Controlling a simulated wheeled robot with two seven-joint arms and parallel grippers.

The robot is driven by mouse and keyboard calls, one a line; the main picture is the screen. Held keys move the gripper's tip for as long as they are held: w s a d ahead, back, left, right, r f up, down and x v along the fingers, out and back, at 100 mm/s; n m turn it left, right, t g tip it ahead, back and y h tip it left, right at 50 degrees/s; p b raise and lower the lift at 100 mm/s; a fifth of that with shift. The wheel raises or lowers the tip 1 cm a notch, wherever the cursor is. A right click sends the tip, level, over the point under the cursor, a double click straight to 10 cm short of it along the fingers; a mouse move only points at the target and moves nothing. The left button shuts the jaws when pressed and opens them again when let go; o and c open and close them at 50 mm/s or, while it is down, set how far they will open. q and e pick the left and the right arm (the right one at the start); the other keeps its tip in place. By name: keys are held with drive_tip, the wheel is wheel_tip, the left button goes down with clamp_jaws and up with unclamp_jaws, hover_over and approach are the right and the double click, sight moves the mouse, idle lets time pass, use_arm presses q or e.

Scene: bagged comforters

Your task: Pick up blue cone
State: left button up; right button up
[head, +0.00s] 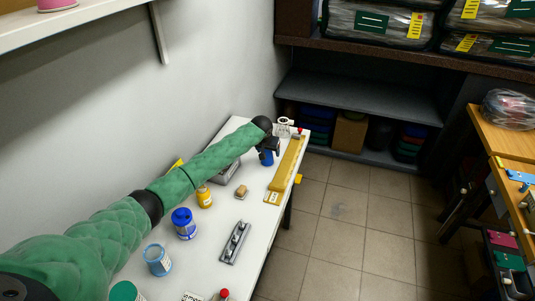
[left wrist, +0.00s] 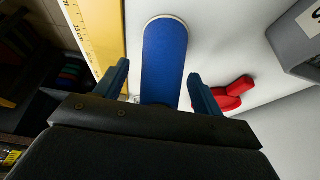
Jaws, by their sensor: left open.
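The blue cone (head: 267,158) stands on the white table at its far end, just under my left gripper (head: 269,146). In the left wrist view the blue cone (left wrist: 163,55) looks like a smooth blue shape with a pale rounded end. There my left gripper (left wrist: 158,72) is open, with one finger on each side of the cone. Gaps seem to show between the fingers and the cone, so I cannot tell any contact. The cone's lower part in that picture is hidden behind the gripper body. My right gripper is not in view.
A yellow ruler (head: 288,165) lies along the table's right edge. A red object (left wrist: 235,93) lies close to the right finger, and a grey box (left wrist: 302,42) is beyond it. A blue-lidded jar (head: 184,224), yellow bottle (head: 204,197) and metal block (head: 235,243) stand nearer.

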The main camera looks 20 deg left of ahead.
use_arm(q)
drive_tip(key=shift+w+f, duration=0.15)
drive_tip(key=shift+f, duration=0.15)
drive_tip(key=shift+c, duration=0.2)
drive_tip(key=c, duration=1.1)
